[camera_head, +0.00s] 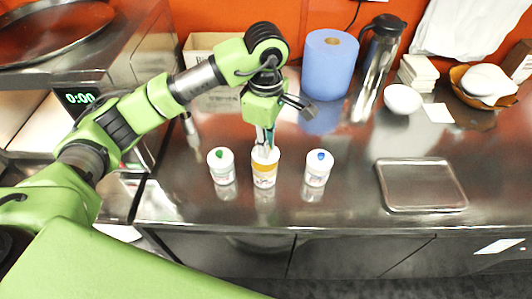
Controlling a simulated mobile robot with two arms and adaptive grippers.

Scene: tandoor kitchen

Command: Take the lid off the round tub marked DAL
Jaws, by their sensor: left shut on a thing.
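Three small round white tubs stand in a row on the steel counter. The left tub (223,175) has a green knob or mark on its white lid. The middle tub (265,177) has an orange band and print too small to read. The right tub (317,175) has a blue knob or mark on its lid. I cannot read DAL on any of them. My left gripper (265,151) points down at the top of the middle tub and is shut at its lid (262,157); the fingers partly hide the lid. The lid appears on or just at the tub's rim. My right gripper is not in view.
A blue paper roll (329,65) and a steel flask (377,68) stand behind the tubs. A white bowl (402,99) sits farther right. An empty steel tray (420,185) lies at the right. The counter between the right tub and the tray is clear.

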